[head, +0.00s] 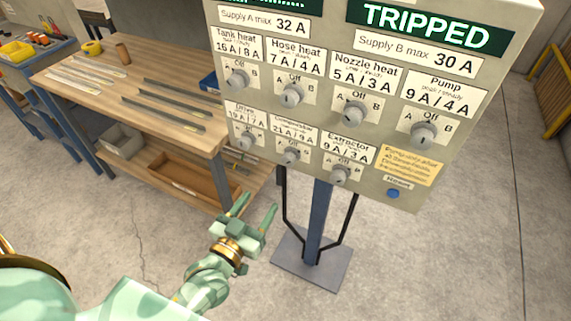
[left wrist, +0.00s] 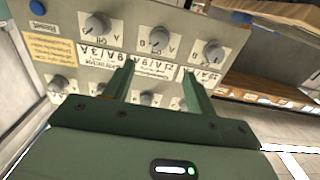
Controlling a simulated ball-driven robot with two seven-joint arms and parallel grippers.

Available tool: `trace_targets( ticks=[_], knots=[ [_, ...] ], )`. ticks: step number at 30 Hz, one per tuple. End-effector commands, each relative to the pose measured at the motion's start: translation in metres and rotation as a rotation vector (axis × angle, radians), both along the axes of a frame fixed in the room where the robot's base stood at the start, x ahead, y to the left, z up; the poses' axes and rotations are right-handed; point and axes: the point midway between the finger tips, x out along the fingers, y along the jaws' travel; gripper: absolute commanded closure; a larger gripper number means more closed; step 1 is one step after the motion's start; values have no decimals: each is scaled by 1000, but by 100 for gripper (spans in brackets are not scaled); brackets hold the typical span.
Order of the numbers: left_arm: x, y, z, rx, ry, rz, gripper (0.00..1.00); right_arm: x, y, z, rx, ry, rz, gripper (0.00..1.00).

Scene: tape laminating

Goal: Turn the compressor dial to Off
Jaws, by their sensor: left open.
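The compressor dial (head: 291,157) is a round grey knob in the middle of the lower row on the grey panel (head: 462,165), with A, Off and B marks around it. Its pointer direction is too small to tell for sure. In the left wrist view the panel is upside down, and the compressor dial (left wrist: 160,40) shows beyond and between the fingertips. My left gripper (head: 260,202) is open and empty, below and in front of the panel, apart from the dial. It also shows in the left wrist view (left wrist: 158,68). My right gripper is not in view.
A blue reset button (head: 393,193) is at lower right. A green display reads TRIPPED (head: 428,25). A wooden workbench (head: 130,110) stands left.

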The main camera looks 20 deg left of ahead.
Motion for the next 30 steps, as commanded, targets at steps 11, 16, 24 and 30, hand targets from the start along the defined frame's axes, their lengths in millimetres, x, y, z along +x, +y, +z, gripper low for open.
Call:
trace_targets(
  ticks=[11,16,24,30],
  knots=[
    [94,-8,-1,-1,-1,-1,44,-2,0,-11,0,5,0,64],
    [126,-10,-2,-1,1,-1,44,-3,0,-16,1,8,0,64],
    [146,-12,-1,0,3,-1,44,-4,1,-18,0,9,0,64],
    [146,-12,-1,0,3,-2,44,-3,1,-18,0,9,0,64]
  ],
)
